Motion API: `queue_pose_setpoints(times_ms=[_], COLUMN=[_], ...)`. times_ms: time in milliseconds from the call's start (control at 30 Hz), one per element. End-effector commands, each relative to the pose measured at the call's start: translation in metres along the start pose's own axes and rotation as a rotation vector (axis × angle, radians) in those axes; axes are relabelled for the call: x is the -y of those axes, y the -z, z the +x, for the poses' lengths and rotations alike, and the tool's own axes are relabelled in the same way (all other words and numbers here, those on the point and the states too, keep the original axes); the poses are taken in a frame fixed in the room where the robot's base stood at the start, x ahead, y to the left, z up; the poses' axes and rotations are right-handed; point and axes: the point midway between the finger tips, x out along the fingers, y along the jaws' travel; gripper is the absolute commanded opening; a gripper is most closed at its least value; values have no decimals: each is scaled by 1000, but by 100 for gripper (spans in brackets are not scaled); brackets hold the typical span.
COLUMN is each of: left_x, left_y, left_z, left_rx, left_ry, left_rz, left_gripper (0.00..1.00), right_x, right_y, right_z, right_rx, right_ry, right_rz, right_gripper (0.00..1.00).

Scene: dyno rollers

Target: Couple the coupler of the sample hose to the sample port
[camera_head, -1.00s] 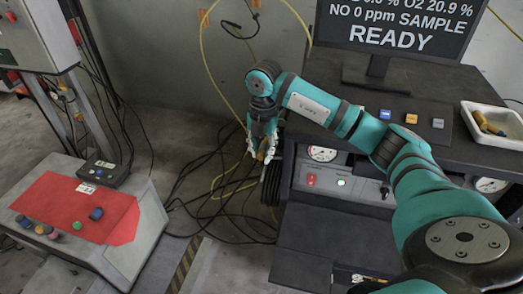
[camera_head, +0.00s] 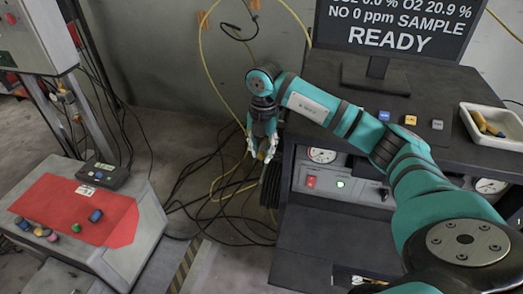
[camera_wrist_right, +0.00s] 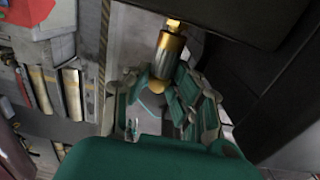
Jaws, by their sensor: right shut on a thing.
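My right gripper (camera_head: 262,152) hangs at the left side of the dark analyzer cabinet (camera_head: 290,190) in the head view. In the right wrist view my right gripper (camera_wrist_right: 165,88) is shut on a brass and grey cylindrical coupler (camera_wrist_right: 168,58). A narrower brass fitting (camera_wrist_right: 174,22) shows at the coupler's far end, near the cabinet's dark side. I cannot tell whether it is part of the coupler or the sample port. A yellow hose (camera_head: 205,60) loops up the wall behind the gripper. My left gripper is out of view.
Black cables (camera_head: 205,185) lie on the floor below the gripper. A monitor (camera_head: 395,30) and a white tray (camera_head: 492,123) stand on the cabinet top. A console with a red panel (camera_head: 70,205) stands at the left.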

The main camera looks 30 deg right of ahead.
Motion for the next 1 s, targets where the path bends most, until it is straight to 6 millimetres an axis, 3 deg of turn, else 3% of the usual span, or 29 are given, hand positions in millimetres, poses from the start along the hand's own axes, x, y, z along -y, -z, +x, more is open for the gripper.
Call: queue_pose_setpoints(times_ms=[233, 267, 433, 767, 1000], left_x=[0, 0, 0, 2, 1], left_y=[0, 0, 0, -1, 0], left_z=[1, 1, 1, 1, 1], left_rx=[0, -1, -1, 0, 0], left_ry=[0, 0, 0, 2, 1], left_rz=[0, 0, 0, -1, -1], left_gripper=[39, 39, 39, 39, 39], right_x=[0, 0, 0, 0, -1], right_y=[-4, -4, -4, -4, -5], right_z=[0, 0, 0, -3, -41], right_rx=[0, 0, 0, 0, 3], right_ry=[0, 0, 0, -1, -4], right_rz=[0, -1, -1, 0, 0], right_gripper=[0, 27, 49, 50, 50])
